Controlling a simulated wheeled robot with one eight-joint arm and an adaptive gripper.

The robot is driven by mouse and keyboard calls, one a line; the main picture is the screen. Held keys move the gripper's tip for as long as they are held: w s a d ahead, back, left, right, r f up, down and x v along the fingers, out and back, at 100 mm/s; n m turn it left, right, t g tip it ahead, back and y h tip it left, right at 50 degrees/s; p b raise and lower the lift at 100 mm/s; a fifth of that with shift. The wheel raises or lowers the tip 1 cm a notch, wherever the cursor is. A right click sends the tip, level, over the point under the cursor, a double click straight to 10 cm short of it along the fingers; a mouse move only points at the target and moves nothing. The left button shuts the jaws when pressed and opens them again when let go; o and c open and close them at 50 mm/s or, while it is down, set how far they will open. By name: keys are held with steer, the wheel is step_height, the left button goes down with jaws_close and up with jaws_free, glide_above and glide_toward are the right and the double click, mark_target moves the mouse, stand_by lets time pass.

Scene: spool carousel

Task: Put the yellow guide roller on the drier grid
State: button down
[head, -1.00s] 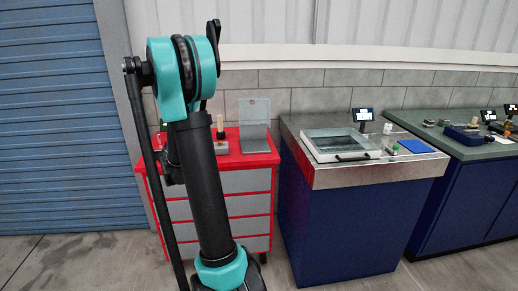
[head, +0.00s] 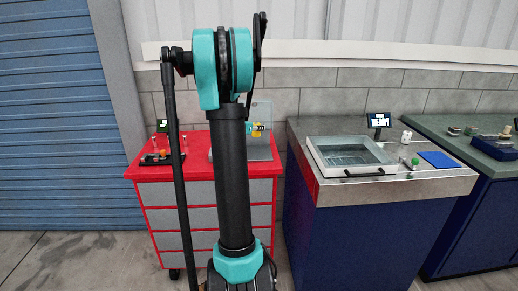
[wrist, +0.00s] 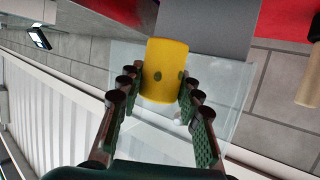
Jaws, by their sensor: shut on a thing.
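The yellow guide roller (wrist: 165,68) is a short yellow cylinder with two dark spots beside the finger pads. In the wrist view it sits between the fingers of my gripper (wrist: 158,85), which is shut on it. In the head view a bit of the roller (head: 259,127) shows just right of my arm, above the red cabinet, in front of a clear upright panel. My arm hides most of the gripper there. The drier (head: 318,158) is a pale, open-topped box with a front handle on the steel-topped bench; a grid (head: 352,155) appears inside, empty.
The red cabinet (head: 200,160) carries a dark stand with small parts (head: 160,157) and the clear panel (head: 262,115). Beside the drier are a small screen (head: 379,121), a white cup (head: 406,136), a green-topped item (head: 415,161) and a blue mat (head: 439,160). A green-topped bench (head: 470,150) is at right.

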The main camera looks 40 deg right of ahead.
steer(key=shift+f, duration=4.4)
steer(key=shift+f, duration=0.15)
steer(key=c, duration=1)
jaws_free()
steer(key=shift+c, duration=0.2)
steer(key=shift+a+r, duration=0.25)
steer(key=v, duration=1.2)
steer(key=s+a+f+n+y, duration=0.4)
steer(key=s+a, duration=0.3)
steer(key=a, duration=0.4)
steer(key=s+a+f+n+g+y, duration=0.1)
steer(key=s+a+f+n+y, duration=0.3)
steer(key=s+a, duration=0.4)
steer(key=s+a+f+n+y, duration=0.4)
steer(key=s+a, duration=0.4)
steer(key=a, duration=0.5)
steer(key=shift+s+a+n+g+y, duration=0.3)
steer(key=shift+a+n+g, duration=0.1)
steer(key=shift+n, duration=0.1)
